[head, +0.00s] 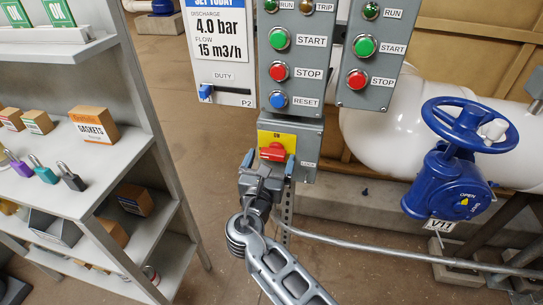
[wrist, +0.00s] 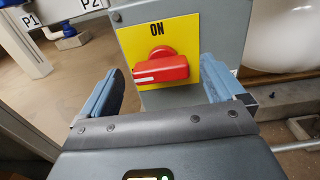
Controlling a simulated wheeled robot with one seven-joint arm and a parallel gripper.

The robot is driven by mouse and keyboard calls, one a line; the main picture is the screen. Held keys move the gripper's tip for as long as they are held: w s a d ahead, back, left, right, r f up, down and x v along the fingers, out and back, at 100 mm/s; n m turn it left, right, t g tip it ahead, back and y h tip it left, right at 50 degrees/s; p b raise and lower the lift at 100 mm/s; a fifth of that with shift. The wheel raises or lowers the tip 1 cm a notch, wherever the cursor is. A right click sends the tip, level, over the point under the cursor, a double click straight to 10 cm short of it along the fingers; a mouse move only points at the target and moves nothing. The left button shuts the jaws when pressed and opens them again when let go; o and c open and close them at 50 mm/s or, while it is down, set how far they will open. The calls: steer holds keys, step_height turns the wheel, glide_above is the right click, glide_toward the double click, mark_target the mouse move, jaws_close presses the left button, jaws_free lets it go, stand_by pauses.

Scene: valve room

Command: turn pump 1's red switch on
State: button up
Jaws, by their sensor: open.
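The red switch (wrist: 160,68) is a rotary handle on a yellow plate (wrist: 185,32) marked ON at the top. In the wrist view its handle lies crosswise, with a white mark at its left end. In the head view the red switch (head: 273,152) is on a small grey box below the button panel. My gripper (wrist: 163,85) is open, its blue-grey fingers on either side of the handle and apart from it. In the head view my gripper (head: 268,166) is in front of the switch and partly hides the box. The pump number on this box is not readable.
Above are a panel with START (head: 279,39), STOP (head: 278,72) and RESET (head: 278,101) buttons, and a second panel (head: 368,55) to its right. A blue valve wheel (head: 470,124) is at right. Shelves (head: 95,165) with padlocks and boxes stand at left.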

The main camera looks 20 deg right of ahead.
steer(key=shift+w+d, duration=0.45)
steer(key=shift+w, duration=0.15)
steer(key=shift+c, duration=0.4)
steer(key=c, duration=1)
steer(key=shift+o, duration=0.2)
